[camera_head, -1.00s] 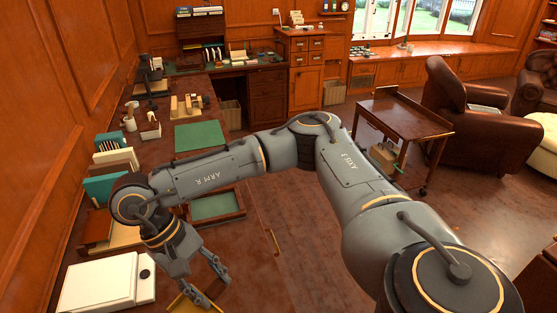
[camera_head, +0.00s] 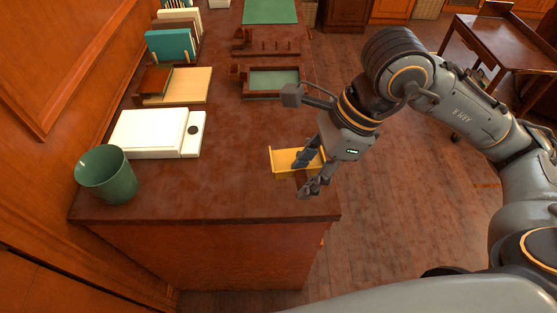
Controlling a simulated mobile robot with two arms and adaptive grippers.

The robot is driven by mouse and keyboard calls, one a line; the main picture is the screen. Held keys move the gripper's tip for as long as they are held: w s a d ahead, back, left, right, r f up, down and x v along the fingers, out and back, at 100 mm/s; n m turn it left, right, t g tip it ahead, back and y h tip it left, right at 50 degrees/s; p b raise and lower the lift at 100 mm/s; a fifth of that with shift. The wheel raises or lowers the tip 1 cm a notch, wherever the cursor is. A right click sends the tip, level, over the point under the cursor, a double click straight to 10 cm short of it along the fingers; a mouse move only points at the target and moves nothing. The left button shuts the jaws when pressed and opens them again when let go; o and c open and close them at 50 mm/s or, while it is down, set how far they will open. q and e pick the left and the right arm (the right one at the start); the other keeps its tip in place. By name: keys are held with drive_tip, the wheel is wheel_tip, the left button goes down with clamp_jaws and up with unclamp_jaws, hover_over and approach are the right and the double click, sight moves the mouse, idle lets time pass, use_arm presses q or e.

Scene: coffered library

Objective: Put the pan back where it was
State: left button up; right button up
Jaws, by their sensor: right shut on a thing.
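The pan (camera_head: 284,159), a shallow yellow tray with raised edges, is at the right edge of the desk near its front corner. My right gripper (camera_head: 309,173) is shut on the right side of the pan, and its fingers hide that part. I cannot tell whether the pan touches the desk top or hangs just above it. A white scale-like device (camera_head: 150,132) with a flat top and a black round knob lies to the left of the pan, with bare desk between them. My left gripper is not in view.
The wooden desk (camera_head: 225,185) has a green bin-like cup (camera_head: 107,176) at its front left. Behind the white device are a light wooden board (camera_head: 190,86) and teal box files (camera_head: 169,44). A green-lined wooden tray (camera_head: 271,80) lies behind the pan.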

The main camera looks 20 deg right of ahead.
drive_tip(key=shift+s+m, duration=0.1)
drive_tip(key=shift+m, duration=0.3)
drive_tip(key=shift+w+d+f, duration=0.1)
drive_tip(key=shift+w, duration=0.1)
drive_tip(key=w+f+p, duration=0.1)
drive_tip(key=w+f, duration=0.1)
drive_tip(key=w, duration=0.2)
drive_tip(key=w+f+p, duration=0.1)
drive_tip(key=w+f, duration=0.2)
drive_tip(key=w, duration=0.2)
drive_tip(key=w+f, duration=0.3)
drive_tip(key=w, duration=0.1)
drive_tip(key=shift+w+d+f+p, duration=0.1)
drive_tip(key=shift+w+d+p, duration=0.05)
drive_tip(key=shift+d+p, duration=0.25)
drive_tip(key=shift+w+a+f, duration=0.1)
drive_tip(key=shift+w+f, duration=0.35)
drive_tip(key=shift+f, duration=0.35)
wheel_tip(320, 180, down, 2)
drive_tip(key=shift+f+p, duration=0.1)
drive_tip(key=shift+p, duration=0.65)
drive_tip(key=shift+f, duration=0.4)
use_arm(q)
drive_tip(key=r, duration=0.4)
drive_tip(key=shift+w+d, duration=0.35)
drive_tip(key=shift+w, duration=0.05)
use_arm(e)
drive_tip(key=shift+w+f, duration=0.1)
